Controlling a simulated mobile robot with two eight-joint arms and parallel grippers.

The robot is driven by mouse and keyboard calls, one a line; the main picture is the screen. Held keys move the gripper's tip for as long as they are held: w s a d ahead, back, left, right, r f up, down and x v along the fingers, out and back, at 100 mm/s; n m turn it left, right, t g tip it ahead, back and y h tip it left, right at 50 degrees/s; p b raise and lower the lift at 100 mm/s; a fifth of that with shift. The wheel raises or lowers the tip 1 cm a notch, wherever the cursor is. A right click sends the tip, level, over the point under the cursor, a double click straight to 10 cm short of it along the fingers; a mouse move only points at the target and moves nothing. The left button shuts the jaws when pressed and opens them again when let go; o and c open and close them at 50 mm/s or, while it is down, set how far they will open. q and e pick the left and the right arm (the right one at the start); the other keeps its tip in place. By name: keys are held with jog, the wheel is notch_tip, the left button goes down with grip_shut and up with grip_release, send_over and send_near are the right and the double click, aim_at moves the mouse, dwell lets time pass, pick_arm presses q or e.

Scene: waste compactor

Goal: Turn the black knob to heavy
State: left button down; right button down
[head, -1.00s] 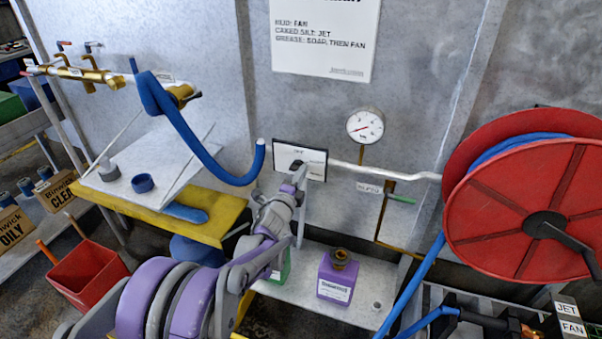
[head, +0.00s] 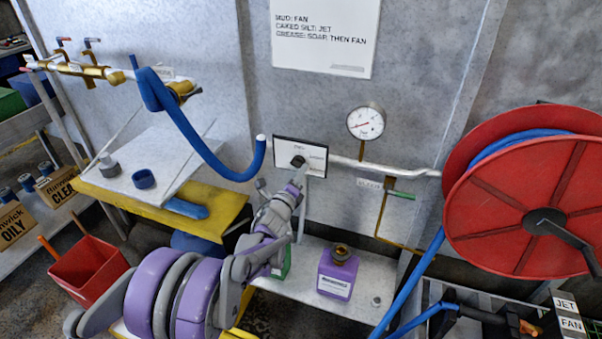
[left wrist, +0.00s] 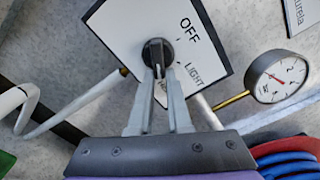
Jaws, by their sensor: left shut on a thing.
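The black knob (head: 297,161) sits on a white panel (head: 316,155) on the grey wall, centre of the head view. In the left wrist view the knob (left wrist: 157,52) is near the top, with OFF and LIGHT printed on the panel (left wrist: 120,27) to its right. The word heavy is not readable in either view. My left gripper (left wrist: 159,77) is shut on the knob, its two fingertips meeting at the knob's lower part. In the head view my left gripper (head: 299,175) reaches the knob from below and partly covers it. My right gripper is not in view.
A pale pipe (head: 385,167) and a pressure gauge (head: 366,122) are right of the panel. A blue hose (head: 205,150) hangs to its left. A red hose reel (head: 520,195) stands at right. A purple container (head: 338,273) sits on the shelf below.

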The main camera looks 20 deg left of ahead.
pick_arm(q)
jog(key=shift+w+a+r, duration=0.1)
jog(key=shift+a+r, duration=0.1)
jog(key=c, duration=0.9)
grip_release()
jog(key=shift+o, duration=0.2)
jog(key=shift+w+d+f, duration=0.1)
jog(key=shift+f, duration=0.15)
jog(key=s, duration=1.1)
jog(key=shift+d+b, duration=0.3)
jog(key=shift+b, duration=0.1)
jog(key=shift+r, duration=0.1)
